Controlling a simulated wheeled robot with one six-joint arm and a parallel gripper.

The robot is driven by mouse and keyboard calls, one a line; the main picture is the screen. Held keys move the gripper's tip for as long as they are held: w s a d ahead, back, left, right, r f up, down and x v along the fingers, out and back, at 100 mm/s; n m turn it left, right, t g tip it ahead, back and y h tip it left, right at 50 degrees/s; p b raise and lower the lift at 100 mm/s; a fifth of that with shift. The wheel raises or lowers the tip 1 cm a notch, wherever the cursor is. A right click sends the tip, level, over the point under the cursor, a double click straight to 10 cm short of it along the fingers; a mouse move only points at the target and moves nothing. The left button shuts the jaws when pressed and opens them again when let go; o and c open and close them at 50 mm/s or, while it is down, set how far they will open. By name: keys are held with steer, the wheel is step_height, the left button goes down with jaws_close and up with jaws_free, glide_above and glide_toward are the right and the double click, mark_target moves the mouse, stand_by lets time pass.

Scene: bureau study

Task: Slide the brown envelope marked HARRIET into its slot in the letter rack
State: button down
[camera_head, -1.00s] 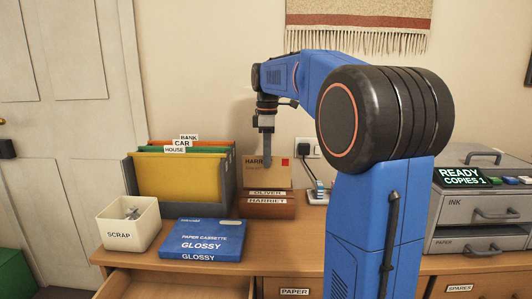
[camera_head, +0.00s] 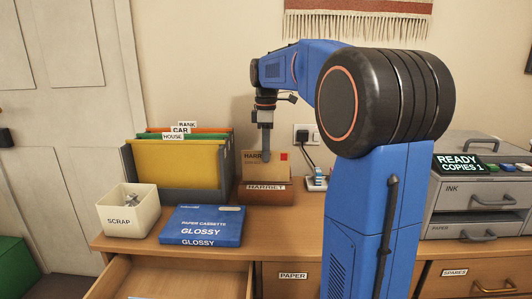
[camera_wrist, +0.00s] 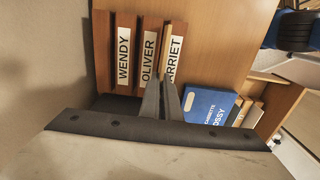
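The brown envelope (camera_head: 279,168), with a red stamp and a partly covered HARRIET marking, stands upright in my gripper (camera_head: 266,160). My gripper is shut on its upper part. In the wrist view the envelope (camera_wrist: 173,36) shows edge-on between my gripper's fingers (camera_wrist: 163,85). The brown wooden letter rack (camera_head: 266,198) has WENDY, OLIVER and HARRIET labels in the wrist view (camera_wrist: 108,50). The envelope is just behind the HARRIET label and covers its first letter there. Its lower edge meets the HARRIET panel's top in the head view; how deep it sits is hidden.
A grey file holder (camera_head: 228,165) with folders stands left of the rack. The blue paper cassette box (camera_head: 202,226) and the SCRAP bin (camera_head: 118,219) lie front left. A wall socket (camera_head: 303,134) with a plug and the printer (camera_head: 480,205) are to the right. A drawer (camera_head: 150,280) is open below.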

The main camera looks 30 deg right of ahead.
steer(key=shift+f, duration=2.15)
steer(key=shift+f, duration=0.9)
steer(key=c, duration=1.9)
jaws_free()
steer(key=shift+r, duration=0.1)
step_height(320, 180, up, 17)
steer(key=shift+r, duration=0.15)
